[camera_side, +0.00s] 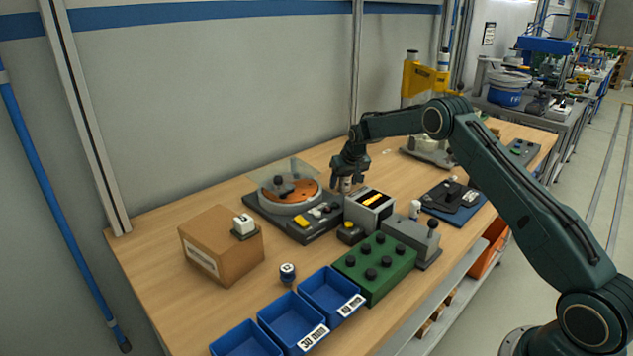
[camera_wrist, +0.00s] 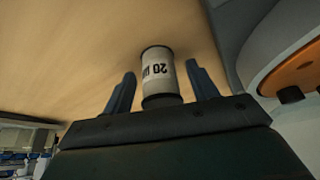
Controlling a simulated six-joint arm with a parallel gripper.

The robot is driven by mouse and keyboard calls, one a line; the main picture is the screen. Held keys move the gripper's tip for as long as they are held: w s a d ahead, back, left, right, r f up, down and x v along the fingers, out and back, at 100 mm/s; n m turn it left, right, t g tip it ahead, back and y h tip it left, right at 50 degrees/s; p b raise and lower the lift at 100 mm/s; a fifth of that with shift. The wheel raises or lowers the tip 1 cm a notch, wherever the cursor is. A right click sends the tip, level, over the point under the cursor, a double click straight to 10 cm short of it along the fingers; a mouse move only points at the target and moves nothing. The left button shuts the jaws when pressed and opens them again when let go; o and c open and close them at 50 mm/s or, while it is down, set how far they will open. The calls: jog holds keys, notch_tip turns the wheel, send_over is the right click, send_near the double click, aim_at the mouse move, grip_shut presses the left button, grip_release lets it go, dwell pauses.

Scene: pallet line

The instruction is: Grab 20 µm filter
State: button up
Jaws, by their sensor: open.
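The 20 µm filter (camera_wrist: 158,70) is a small white cylinder with dark end rims, its "20" label upside down in the wrist view. It lies between the two fingers of my gripper (camera_wrist: 161,84), with a visible gap on each side. The fingers are open and do not appear to touch it. In the side view my gripper (camera_side: 346,176) points down over the wooden table behind the grey box, and a pale bit of the filter (camera_side: 345,185) shows at its fingers. The filter's lower part is hidden there.
The disc machine (camera_side: 268,205) stands close left of my gripper, and the grey box (camera_side: 369,209) is just in front.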

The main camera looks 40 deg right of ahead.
jog(key=c, duration=1)
jog(key=shift+r, duration=0.1)
notch_tip(320, 180, up, 20)
jog(key=shift+f, duration=0.1)
dwell(0.6)
